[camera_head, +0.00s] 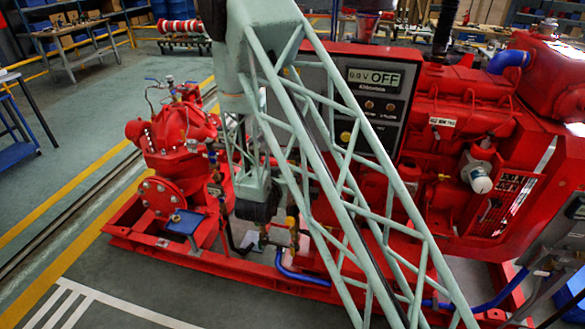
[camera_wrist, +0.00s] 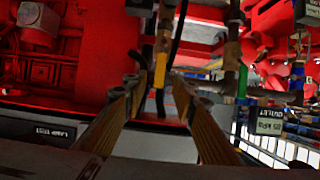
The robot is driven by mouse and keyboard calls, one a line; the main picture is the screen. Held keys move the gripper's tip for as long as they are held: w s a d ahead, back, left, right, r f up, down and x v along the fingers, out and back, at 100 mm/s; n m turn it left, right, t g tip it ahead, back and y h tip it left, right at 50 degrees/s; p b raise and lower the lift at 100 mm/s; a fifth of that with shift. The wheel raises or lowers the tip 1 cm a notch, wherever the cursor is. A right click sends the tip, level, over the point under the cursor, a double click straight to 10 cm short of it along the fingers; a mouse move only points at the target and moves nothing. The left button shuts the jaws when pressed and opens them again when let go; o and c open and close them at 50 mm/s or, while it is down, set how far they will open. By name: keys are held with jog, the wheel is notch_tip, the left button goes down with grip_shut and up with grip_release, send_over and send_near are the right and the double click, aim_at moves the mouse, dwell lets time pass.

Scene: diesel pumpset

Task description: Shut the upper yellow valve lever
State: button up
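The yellow valve lever (camera_wrist: 160,70) hangs from a brass pipe fitting (camera_wrist: 163,40) near the top middle of the wrist view. My gripper (camera_wrist: 158,84) is open, with one finger on each side of the lever's lower end in the picture. I see gaps on both sides of the lever, with no clear contact. The depth between fingertips and lever is hard to judge. In the head view, my gripper (camera_head: 262,226) is low by the pipework in front of the red pumpset, partly hidden by my arm. A small yellow part (camera_head: 291,222) shows just right of it; I cannot tell if it is the lever.
A green lever (camera_wrist: 242,82) and vertical pipes stand to the right in the wrist view, with an OUTLET label (camera_wrist: 269,120) below. A dark hose (camera_wrist: 180,32) runs close to the yellow lever. The control panel (camera_head: 370,105) and red base frame (camera_head: 230,265) surround the area.

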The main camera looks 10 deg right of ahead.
jog(key=shift+x, duration=4.1)
jog(key=shift+r, duration=0.1)
jog(key=shift+c, duration=0.9)
grip_shut()
